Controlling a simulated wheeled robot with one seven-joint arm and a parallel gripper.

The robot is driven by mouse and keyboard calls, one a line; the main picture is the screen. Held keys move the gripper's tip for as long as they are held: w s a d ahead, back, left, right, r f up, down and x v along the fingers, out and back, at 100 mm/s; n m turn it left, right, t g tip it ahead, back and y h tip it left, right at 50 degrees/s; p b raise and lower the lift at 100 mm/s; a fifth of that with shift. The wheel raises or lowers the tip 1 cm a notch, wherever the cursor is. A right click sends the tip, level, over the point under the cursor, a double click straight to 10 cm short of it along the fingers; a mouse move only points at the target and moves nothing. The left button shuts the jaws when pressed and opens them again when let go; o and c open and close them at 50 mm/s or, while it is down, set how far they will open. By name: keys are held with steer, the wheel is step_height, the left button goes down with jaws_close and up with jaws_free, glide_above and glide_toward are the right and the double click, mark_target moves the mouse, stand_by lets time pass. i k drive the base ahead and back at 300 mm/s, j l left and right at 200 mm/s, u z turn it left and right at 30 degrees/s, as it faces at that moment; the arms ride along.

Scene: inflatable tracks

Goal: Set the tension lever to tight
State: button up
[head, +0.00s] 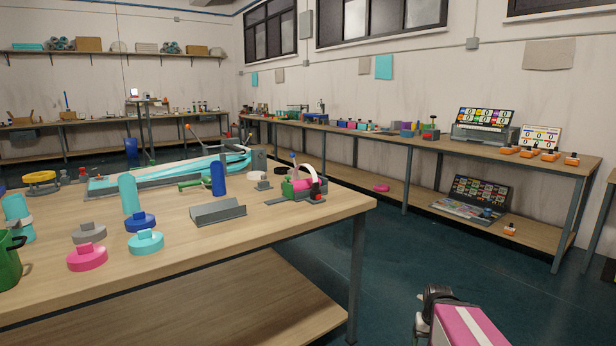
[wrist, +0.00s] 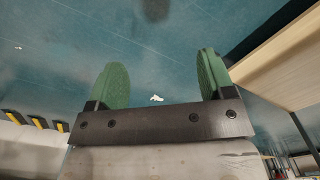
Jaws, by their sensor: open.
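A long cyan inflatable track (head: 170,176) lies in a grey frame at the back of the near workbench. A thin lever with an orange tip (head: 189,127) stands tilted at its far side. It may be the tension lever, but I cannot read its setting. A small device with a white hoop, a pink part and a blue-tipped stick (head: 302,188) stands near the bench's right corner. My gripper (wrist: 160,82) shows in the wrist view with its two green fingers wide apart and nothing between them. It is above the teal floor, away from the track.
The near wooden workbench (head: 275,221) holds round pink, cyan, blue and grey weights, upright cylinders and a grey channel (head: 217,212). A long side bench (head: 480,150) runs along the right wall. The teal floor (head: 400,270) between them is clear. A bench edge shows in the wrist view (wrist: 270,60).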

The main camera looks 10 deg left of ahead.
mark_target(293, 155)
steer(key=i+l+z, duration=0.4)
steer(key=i+z, duration=0.5)
steer(key=i, duration=0.2)
steer(key=i+u, duration=0.25)
steer(key=i, duration=0.4)
steer(key=i+l+u, duration=0.3)
steer(key=i, duration=0.35)
steer(key=i+u, duration=0.35)
steer(key=i, duration=0.15)
steer(key=i+u, duration=0.4)
steer(key=i+l+u, duration=0.35)
steer(key=i, duration=0.25)
steer(key=i+u, duration=0.25)
steer(key=u, duration=0.15)
steer(key=i+l+u, duration=0.2)
steer(key=u, duration=0.2)
steer(key=i+l+u, duration=0.2)
steer(key=u, duration=0.2)
steer(key=i+l+u, duration=0.35)
